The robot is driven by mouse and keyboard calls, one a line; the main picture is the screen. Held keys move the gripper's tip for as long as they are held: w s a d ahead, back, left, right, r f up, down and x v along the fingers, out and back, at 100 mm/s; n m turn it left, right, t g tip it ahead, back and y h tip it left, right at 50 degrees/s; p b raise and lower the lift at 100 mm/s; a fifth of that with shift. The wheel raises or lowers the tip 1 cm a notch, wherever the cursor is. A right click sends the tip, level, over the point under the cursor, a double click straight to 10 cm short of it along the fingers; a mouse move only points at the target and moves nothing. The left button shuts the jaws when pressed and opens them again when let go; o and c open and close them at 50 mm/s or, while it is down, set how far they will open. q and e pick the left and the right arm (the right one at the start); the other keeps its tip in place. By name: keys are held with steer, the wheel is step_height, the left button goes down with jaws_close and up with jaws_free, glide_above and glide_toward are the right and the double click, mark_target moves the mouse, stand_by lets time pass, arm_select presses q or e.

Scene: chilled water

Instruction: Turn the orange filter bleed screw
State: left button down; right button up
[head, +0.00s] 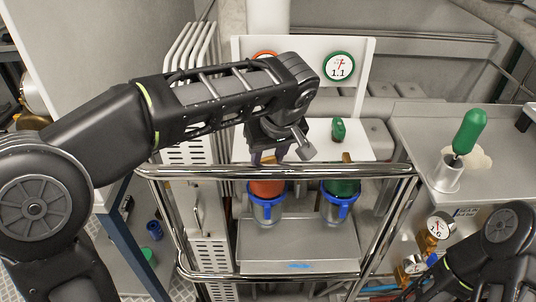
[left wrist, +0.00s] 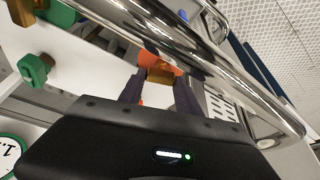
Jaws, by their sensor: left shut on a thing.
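The orange filter (head: 267,187) has a clear bowl with a blue collar and hangs behind the chrome rail in the head view. My left gripper (head: 270,158) reaches over the rail just above it, fingers pointing down.
The chrome rail (head: 300,171) crosses close to my left gripper. A green-handled tool (head: 468,132) stands in a metal holder on the right counter (head: 415,135).

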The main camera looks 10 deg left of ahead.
arm_select(q)
steer(key=c, duration=0.8)
jaws_free()
steer(key=shift+c, duration=0.2)
steer(key=p+v, duration=0.1)
steer(key=v, duration=0.6)
steer(key=shift+s+r+p, duration=0.2)
steer(key=shift+r+p, duration=0.15)
steer(key=shift+p, duration=0.05)
steer(key=shift+d, duration=0.15)
